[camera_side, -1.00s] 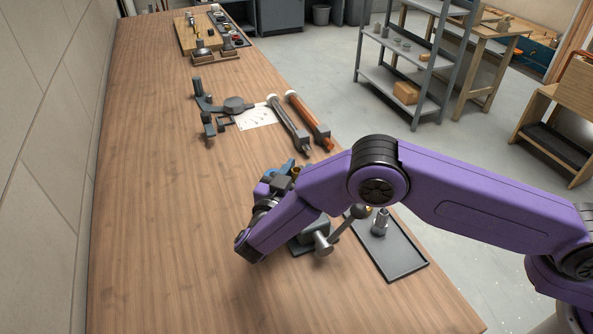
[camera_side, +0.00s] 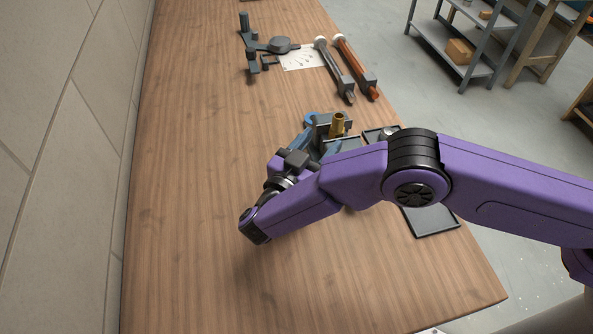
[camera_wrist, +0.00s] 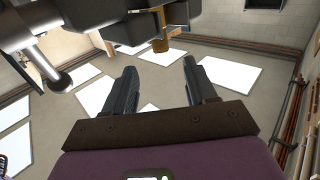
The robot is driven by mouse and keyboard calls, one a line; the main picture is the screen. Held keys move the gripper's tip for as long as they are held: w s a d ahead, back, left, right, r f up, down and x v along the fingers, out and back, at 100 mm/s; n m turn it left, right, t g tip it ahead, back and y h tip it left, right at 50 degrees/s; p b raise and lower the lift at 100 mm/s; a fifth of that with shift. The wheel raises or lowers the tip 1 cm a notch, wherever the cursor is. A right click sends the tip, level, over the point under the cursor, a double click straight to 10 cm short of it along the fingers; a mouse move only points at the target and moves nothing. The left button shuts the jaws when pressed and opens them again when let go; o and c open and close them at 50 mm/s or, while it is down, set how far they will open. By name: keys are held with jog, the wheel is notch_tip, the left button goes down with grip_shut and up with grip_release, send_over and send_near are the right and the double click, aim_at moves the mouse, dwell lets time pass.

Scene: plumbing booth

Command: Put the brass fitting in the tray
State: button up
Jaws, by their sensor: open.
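The brass fitting (camera_side: 338,124) stands upright in the jaws of a grey vise (camera_side: 323,130) on the bench. It also shows in the wrist view (camera_wrist: 160,44), at the top middle, beyond the gap between my fingertips. My gripper (camera_wrist: 159,66) is open and empty, its two dark fingers apart and not touching the fitting. The dark shallow tray (camera_side: 432,222) lies near the right bench edge, partly hidden behind my arm.
The vise's ball-ended handle (camera_wrist: 55,78) shows at the left of the wrist view. A metal piece (camera_side: 388,134) shows by the tray, just behind my arm. The left side of the bench is clear.

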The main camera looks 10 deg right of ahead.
jog(key=v, duration=0.8)
